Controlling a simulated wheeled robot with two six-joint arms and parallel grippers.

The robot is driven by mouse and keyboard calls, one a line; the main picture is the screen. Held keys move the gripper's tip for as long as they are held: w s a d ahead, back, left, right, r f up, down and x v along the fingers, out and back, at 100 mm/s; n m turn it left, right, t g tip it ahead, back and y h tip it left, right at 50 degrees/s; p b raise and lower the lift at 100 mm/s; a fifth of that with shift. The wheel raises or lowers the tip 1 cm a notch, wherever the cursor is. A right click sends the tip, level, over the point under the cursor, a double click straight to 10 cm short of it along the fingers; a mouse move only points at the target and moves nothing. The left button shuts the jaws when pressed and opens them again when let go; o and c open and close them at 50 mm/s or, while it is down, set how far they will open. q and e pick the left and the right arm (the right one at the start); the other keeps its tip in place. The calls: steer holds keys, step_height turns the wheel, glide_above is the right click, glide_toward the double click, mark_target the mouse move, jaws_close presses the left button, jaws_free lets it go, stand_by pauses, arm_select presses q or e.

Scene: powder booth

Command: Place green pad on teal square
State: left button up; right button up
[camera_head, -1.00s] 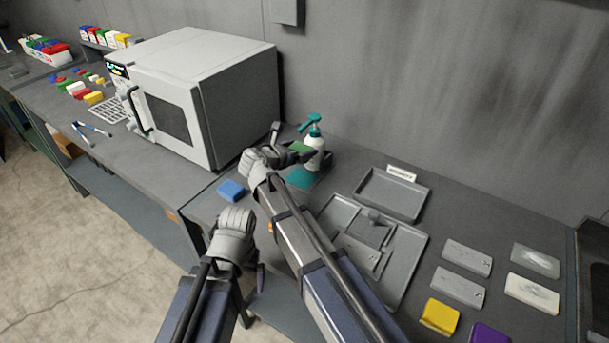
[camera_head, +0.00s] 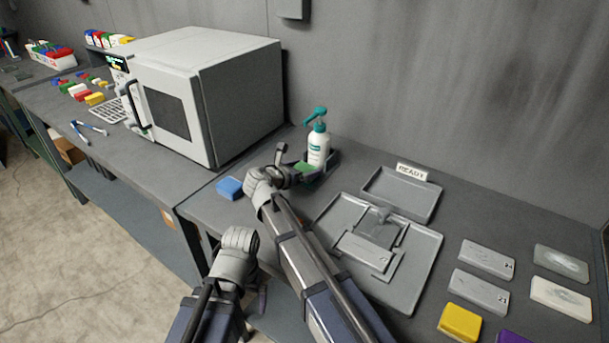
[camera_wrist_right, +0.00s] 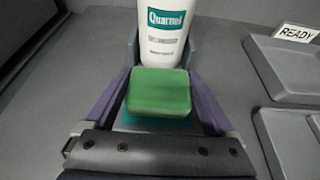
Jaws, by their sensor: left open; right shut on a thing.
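The green pad (camera_head: 306,168) is held between the jaws of my right gripper (camera_head: 308,172), in front of the white bottle. In the right wrist view the pad (camera_wrist_right: 160,92) sits between the two purple-grey fingers (camera_wrist_right: 158,98). A strip of the teal square (camera_wrist_right: 150,124) shows just below the pad's near edge; the pad hides most of the rest. I cannot tell whether the pad touches the square. In the head view the square is hidden by the gripper and pad. My left gripper (camera_head: 260,296) is low at the bench's front edge, mostly hidden behind its own wrist, and empty.
The white pump bottle (camera_head: 318,148) stands right behind the pad. A blue block (camera_head: 229,188) lies to the left. Grey trays (camera_head: 425,262) and a READY sign (camera_head: 412,172) are to the right, with a yellow pad (camera_head: 459,322) farther on. A white oven (camera_head: 235,100) stands left.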

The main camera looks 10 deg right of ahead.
steer(key=shift+f, duration=0.15)
steer(key=o, duration=1)
steer(key=shift+r, duration=0.2)
